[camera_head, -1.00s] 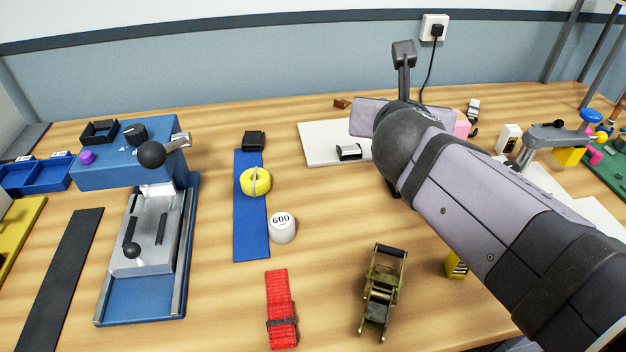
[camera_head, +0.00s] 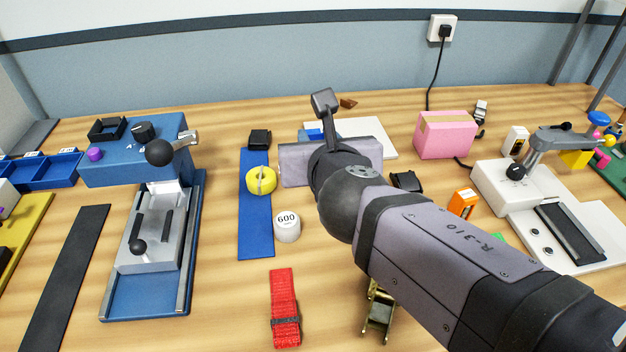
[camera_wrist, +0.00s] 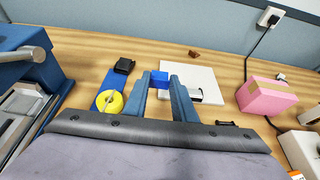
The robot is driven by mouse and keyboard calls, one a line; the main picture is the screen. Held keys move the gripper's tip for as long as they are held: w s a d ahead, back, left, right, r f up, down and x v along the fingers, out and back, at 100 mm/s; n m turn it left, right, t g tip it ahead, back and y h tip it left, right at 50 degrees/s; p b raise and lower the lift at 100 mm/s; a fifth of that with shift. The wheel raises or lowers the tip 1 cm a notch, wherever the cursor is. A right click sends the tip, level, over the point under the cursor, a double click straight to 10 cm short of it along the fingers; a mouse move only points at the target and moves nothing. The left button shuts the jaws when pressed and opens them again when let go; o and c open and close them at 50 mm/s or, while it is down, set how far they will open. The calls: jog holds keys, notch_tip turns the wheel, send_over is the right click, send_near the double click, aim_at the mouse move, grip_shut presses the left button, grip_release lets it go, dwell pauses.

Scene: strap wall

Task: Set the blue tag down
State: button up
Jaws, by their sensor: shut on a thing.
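My gripper (camera_wrist: 161,88) shows in the wrist view with its two blue-grey fingers reaching forward. It is shut on the blue tag (camera_wrist: 158,77), a small blue block between the fingertips. In the head view the blue tag (camera_head: 315,134) shows partly above my wrist, over the left part of the white board (camera_head: 372,140). The board also shows in the wrist view (camera_wrist: 203,76). I cannot tell whether the tag touches the board or hangs above it.
Left of my gripper lie a blue strip (camera_head: 255,230), a yellow roll (camera_head: 261,181) and a black block (camera_head: 259,139). A 600 weight (camera_head: 287,227) and a red strap (camera_head: 284,308) are nearer. A pink box (camera_head: 445,134) stands right. A small black-and-silver item (camera_wrist: 196,95) lies on the board.

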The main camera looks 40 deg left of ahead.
jog(key=shift+f, duration=0.35)
jog(key=shift+f+b, duration=3.8)
jog(key=shift+f, duration=1.15)
jog(key=shift+f, duration=0.1)
jog(key=o, duration=1)
jog(key=shift+r, duration=0.25)
jog(key=p+v, duration=0.2)
jog(key=v, duration=0.4)
jog(key=shift+s+d+r, duration=0.1)
jog(key=shift+s, duration=0.05)
jog(key=shift+s+d, duration=0.35)
jog(key=shift+d, duration=0.1)
